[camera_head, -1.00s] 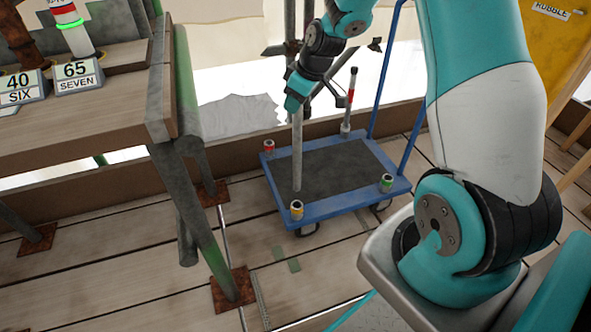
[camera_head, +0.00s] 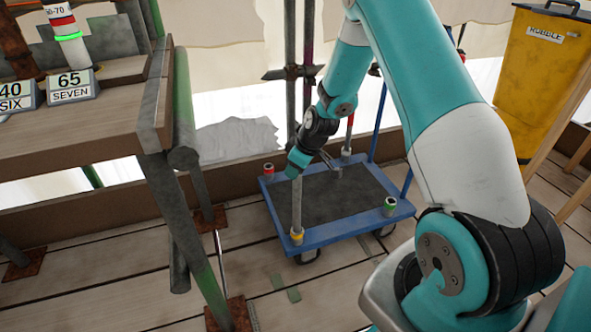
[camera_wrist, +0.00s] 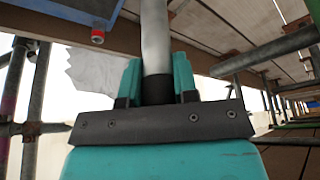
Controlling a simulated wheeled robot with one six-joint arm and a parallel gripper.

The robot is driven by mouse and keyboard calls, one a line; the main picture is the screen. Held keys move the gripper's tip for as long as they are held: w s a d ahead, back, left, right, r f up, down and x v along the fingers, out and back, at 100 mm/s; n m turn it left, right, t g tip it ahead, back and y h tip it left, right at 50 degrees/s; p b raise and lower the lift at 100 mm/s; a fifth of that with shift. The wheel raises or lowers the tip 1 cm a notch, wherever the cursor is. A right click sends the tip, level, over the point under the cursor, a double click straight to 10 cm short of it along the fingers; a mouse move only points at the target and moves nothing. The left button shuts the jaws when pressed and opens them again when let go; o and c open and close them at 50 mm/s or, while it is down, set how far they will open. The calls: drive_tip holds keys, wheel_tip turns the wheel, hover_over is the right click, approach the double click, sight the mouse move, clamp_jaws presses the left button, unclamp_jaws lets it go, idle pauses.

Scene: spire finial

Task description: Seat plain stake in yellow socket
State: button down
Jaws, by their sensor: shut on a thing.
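The plain stake (camera_head: 297,205) is a grey rod, roughly upright, with its lower end at the yellow socket (camera_head: 297,236) on the near-left corner of the blue trolley. In the head view the end lines up with the socket mouth; I cannot tell how far it is inside. My gripper (camera_head: 298,172) is shut around the stake's upper part. In the wrist view the stake (camera_wrist: 155,40) runs out between both teal fingers (camera_wrist: 157,82), and the yellow socket does not show there.
The blue trolley (camera_head: 345,234) has a dark deck, a red socket (camera_head: 268,169) at far left and a green socket (camera_head: 390,206) at near right. A red-banded post (camera_head: 349,132) stands at the far-right corner. A wooden bench (camera_head: 90,125) is left; a yellow rubble bin (camera_head: 535,75) is right.

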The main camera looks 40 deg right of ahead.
drive_tip(key=c, duration=0.9)
unclamp_jaws()
drive_tip(key=p+v, duration=0.3)
drive_tip(key=v, duration=0.9)
drive_tip(key=s+a+r+g+y, duration=0.1)
drive_tip(key=s+a+r, duration=0.2)
drive_tip(key=a+r, duration=0.3)
drive_tip(key=s+a+r, duration=0.3)
drive_tip(key=a+r, duration=0.1)
drive_tip(key=a, duration=0.5)
drive_tip(key=s+a+r+g, duration=0.1)
drive_tip(key=s+a+r, duration=0.1)
drive_tip(key=s, duration=0.4)
drive_tip(key=s+a+r+g, duration=0.1)
drive_tip(key=s+a+r, duration=0.2)
drive_tip(key=s+a, duration=0.2)
drive_tip(key=s+a+r+n+y, duration=0.1)
drive_tip(key=s+a+r, duration=0.2)
drive_tip(key=s, duration=0.5)
drive_tip(key=shift+a+r+g, duration=0.15)
drive_tip(key=shift+a+g, duration=0.25)
